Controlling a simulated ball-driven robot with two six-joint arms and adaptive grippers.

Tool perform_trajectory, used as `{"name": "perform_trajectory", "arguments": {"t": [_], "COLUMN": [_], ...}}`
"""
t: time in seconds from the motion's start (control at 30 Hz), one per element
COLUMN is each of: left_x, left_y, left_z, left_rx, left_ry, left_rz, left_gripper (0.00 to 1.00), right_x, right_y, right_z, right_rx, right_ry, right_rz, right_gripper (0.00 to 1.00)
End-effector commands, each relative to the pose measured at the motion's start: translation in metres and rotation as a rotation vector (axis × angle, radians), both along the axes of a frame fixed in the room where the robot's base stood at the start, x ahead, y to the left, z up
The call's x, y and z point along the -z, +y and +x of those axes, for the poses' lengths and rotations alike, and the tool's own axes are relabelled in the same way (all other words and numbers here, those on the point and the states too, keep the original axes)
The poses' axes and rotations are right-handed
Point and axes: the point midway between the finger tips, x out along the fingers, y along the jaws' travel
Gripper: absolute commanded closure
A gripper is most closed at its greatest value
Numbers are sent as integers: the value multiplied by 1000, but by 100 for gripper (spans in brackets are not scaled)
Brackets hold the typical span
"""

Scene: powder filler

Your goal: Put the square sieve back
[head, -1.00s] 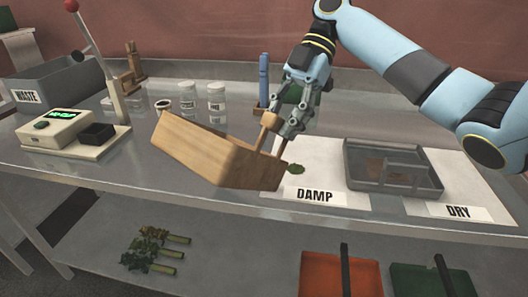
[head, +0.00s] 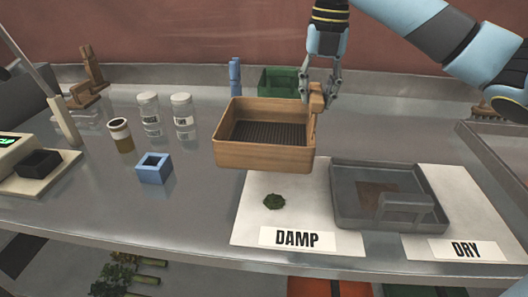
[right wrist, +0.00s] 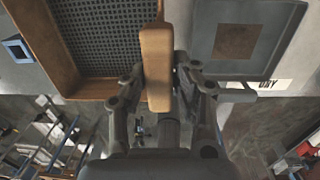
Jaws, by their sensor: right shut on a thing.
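The square sieve (head: 264,155) is a light wooden box frame with a dark mesh bottom. It is roughly level in the head view, above the bench behind the DAMP sheet. My right gripper (head: 322,95) is shut on the sieve's wooden handle at its right side. In the right wrist view the handle (right wrist: 156,65) stands between the two fingers, and the mesh (right wrist: 100,32) shows to the left. I cannot tell for sure whether the sieve touches the bench. My left gripper is not in view.
A grey tray (head: 345,215) with brown powder lies right of a green clump (head: 273,201) on the DAMP sheet. A blue square block (head: 154,168), a brown-filled jar (head: 121,135) and two clear jars (head: 182,118) stand left. A green bin (head: 280,82) is behind.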

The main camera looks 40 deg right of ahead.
Motion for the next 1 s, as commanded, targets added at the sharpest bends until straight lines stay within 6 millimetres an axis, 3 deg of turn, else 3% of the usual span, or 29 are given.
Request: {"name": "perform_trajectory", "arguments": {"t": [0.17, 0.4, 0.63, 0.73, 0.87, 1.0], "left_x": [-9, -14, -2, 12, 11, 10], "left_y": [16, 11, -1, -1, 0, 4], "left_z": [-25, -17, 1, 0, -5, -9], "left_rx": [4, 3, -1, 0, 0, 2], "left_ry": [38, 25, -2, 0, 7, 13], "left_rz": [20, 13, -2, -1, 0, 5], "left_gripper": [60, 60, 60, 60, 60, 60], "right_x": [24, 48, 65, 79, 93, 92], "right_y": [46, 82, 86, 86, 86, 86], "right_z": [8, 15, 16, 16, 15, 16], "right_rx": [-2, 0, 1, 1, 1, 1], "right_ry": [-1, 0, 0, 1, 1, -1], "right_rz": [13, 6, 0, 1, 2, 1], "right_gripper": [100, 100, 100, 100, 100, 100]}}
